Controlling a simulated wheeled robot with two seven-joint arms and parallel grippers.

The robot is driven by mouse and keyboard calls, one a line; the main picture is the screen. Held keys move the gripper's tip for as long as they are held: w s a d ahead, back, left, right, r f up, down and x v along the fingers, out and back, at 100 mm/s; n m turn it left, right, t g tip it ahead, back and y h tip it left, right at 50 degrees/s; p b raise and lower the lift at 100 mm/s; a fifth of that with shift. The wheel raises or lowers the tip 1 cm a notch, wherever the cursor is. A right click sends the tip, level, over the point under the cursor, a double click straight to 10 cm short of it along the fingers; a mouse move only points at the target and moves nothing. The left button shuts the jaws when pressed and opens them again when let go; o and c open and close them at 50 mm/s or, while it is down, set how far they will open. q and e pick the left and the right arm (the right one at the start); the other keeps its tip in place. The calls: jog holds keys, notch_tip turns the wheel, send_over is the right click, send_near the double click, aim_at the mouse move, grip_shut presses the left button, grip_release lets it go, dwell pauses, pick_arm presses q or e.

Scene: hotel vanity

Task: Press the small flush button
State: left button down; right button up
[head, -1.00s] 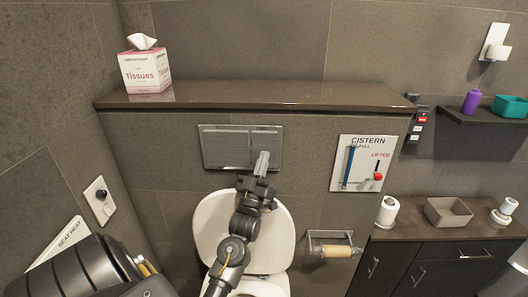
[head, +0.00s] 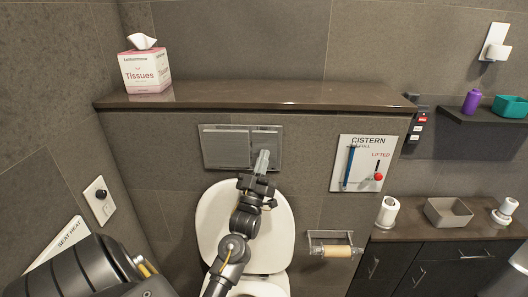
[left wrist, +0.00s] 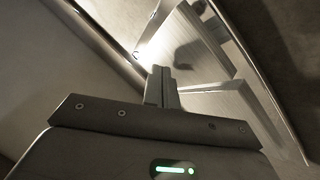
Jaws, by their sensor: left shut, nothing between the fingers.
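The flush plate (head: 210,160) is a shiny metal panel on the wall below the ledge. It has a wide button (head: 224,145) on the left and a narrower, small button (head: 265,138) on the right. My left gripper (head: 262,160) is shut and empty, its fingertips in front of the lower part of the small button, hiding some of it. In the left wrist view the shut fingers (left wrist: 160,86) point up at the tilted, reflective plate (left wrist: 198,48). I cannot tell whether the tips touch it. My right gripper is not in view.
The toilet's raised lid (head: 212,222) stands beneath the plate, behind my left arm. The ledge (head: 300,95) juts out above, with a tissue box (head: 145,70) on it. A cistern panel (head: 362,163) and a paper roll holder (head: 335,248) are to the right.

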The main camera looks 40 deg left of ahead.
pick_arm(q)
jog(key=shift+w+a, duration=0.2)
jog(key=shift+s+d, duration=0.1)
dwell(0.5)
jog(key=shift+s+d+p, duration=0.35)
jog(key=shift+s+d, duration=0.2)
jog(key=shift+s, duration=0.05)
jog(key=shift+s+d+p, duration=0.4)
jog(key=shift+s+d, duration=0.4)
jog(key=shift+s, duration=0.2)
jog(key=shift+s+d+p, duration=0.4)
jog(key=shift+s+d, duration=0.4)
jog(key=shift+s, duration=0.15)
